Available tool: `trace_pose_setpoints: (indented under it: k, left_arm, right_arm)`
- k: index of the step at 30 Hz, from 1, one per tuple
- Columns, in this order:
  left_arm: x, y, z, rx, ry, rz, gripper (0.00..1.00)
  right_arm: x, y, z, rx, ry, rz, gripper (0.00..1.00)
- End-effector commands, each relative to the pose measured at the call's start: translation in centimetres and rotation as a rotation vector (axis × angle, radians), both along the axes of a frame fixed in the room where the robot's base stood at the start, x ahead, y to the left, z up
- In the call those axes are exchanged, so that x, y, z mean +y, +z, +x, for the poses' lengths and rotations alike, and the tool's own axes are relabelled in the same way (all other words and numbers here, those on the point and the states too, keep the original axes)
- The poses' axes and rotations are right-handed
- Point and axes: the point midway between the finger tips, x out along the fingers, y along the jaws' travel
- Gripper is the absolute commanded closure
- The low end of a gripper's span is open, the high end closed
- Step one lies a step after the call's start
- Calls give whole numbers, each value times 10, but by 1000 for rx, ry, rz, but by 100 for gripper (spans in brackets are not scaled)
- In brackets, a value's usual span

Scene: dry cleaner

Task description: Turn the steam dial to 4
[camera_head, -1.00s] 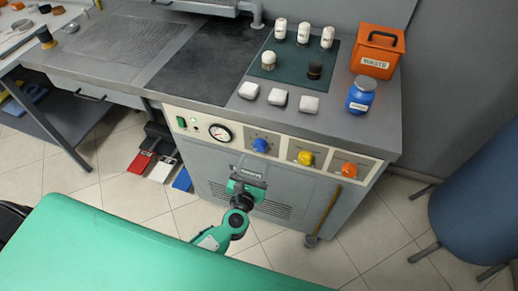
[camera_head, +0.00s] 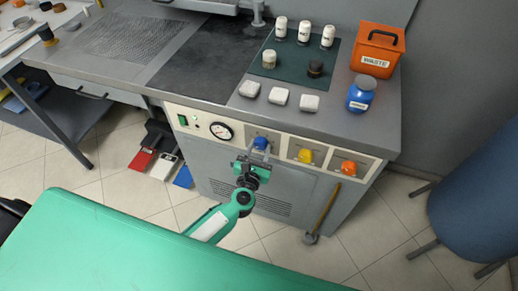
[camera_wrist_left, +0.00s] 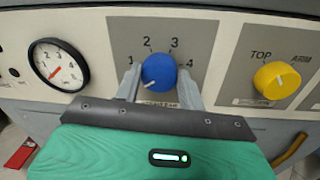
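The blue steam dial (camera_head: 261,143) is on the front panel of the press. In the left wrist view the blue dial (camera_wrist_left: 159,70) has the numbers 1 to 4 around its top, and its white mark points to the lower left, below 1. My left gripper (camera_head: 257,156) is at the dial. Its two fingers (camera_wrist_left: 159,86) stand open on either side of the knob, very close to it; I cannot tell whether they touch. The label below the dial is partly hidden by my gripper. My right gripper is not in view.
A yellow knob (camera_head: 305,157) and an orange knob (camera_head: 348,168) sit to the right on the same panel. A gauge (camera_head: 221,131) is to the left. A brass-coloured lever (camera_head: 325,211) stands at the lower right. Bottles and white blocks are on top.

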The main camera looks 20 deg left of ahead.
Motion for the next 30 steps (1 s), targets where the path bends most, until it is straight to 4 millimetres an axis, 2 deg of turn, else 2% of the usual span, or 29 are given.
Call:
trace_pose_setpoints:
  k: [6, 14, 23, 30]
  left_arm:
    - [0, 0, 0, 0, 1, 8, 83]
    - [0, 0, 0, -3, 2, 94, 83]
    - [-1, -1, 0, -10, 1, 336, 83]
    - [-1, -1, 0, -19, 1, 564, 83]
  right_arm:
    - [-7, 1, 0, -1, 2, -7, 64]
    - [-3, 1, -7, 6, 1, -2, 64]
    - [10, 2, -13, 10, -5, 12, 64]
    - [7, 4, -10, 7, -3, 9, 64]
